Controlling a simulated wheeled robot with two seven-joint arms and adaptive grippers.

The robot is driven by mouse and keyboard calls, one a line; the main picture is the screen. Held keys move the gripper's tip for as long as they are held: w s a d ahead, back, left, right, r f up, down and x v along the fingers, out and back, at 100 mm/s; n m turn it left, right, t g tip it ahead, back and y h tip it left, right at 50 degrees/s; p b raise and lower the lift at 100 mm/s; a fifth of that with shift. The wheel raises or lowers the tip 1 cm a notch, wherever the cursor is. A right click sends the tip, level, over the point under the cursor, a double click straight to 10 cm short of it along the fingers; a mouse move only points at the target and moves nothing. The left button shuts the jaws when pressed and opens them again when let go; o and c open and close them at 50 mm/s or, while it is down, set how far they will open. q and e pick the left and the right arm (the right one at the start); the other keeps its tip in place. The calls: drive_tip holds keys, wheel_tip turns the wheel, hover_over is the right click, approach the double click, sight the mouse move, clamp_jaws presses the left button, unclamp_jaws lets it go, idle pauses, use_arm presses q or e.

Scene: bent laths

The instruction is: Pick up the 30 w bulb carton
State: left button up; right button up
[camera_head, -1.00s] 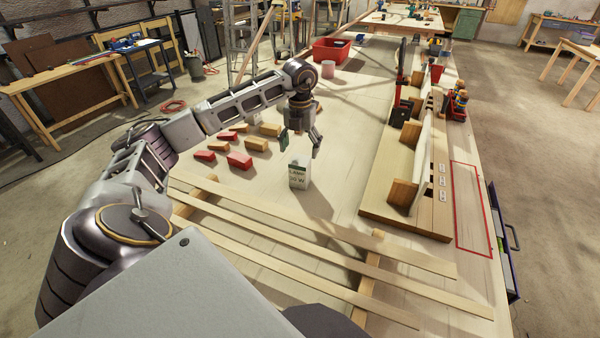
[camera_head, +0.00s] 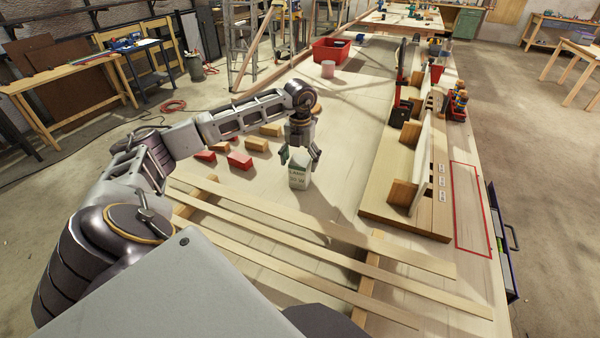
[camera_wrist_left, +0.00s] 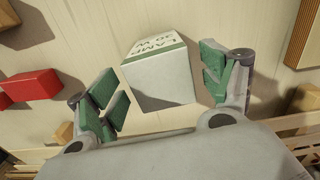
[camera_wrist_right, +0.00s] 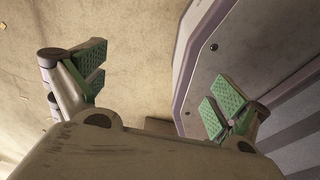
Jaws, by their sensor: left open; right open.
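The bulb carton (camera_head: 299,177) is a small white box with a green band, standing upright on the workbench. Its lettering shows upside down in the left wrist view (camera_wrist_left: 160,75) and appears to read "LAMP 30 W". My left gripper (camera_head: 300,160) is open just above the carton, with its fingers to either side of the top. In the left wrist view the carton sits between the green pads, with a gap to each, nearer the right one. My right gripper (camera_wrist_right: 150,95) is open and empty, with bare floor and a panel beyond it.
Red and wooden blocks (camera_head: 240,160) lie left of the carton. Long bent laths (camera_head: 300,240) cross the bench in front of it. A wooden fixture with upright boards (camera_head: 405,195) stands to the right. A red bin (camera_head: 330,50) is farther back.

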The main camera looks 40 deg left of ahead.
use_arm(q)
wheel_tip(320, 180, down, 3)
drive_tip(key=shift+s+d+r, duration=0.1)
drive_tip(key=shift+f, duration=0.65)
drive_tip(key=c, duration=1)
drive_tip(key=shift+c, duration=0.5)
use_arm(e)
drive_tip(key=shift+w+d+r, duration=0.1)
drive_tip(key=shift+w+r, duration=0.15)
drive_tip(key=shift+r, duration=0.1)
use_arm(q)
drive_tip(key=shift+r, duration=0.15)
use_arm(e)
drive_tip(key=shift+s, duration=0.1)
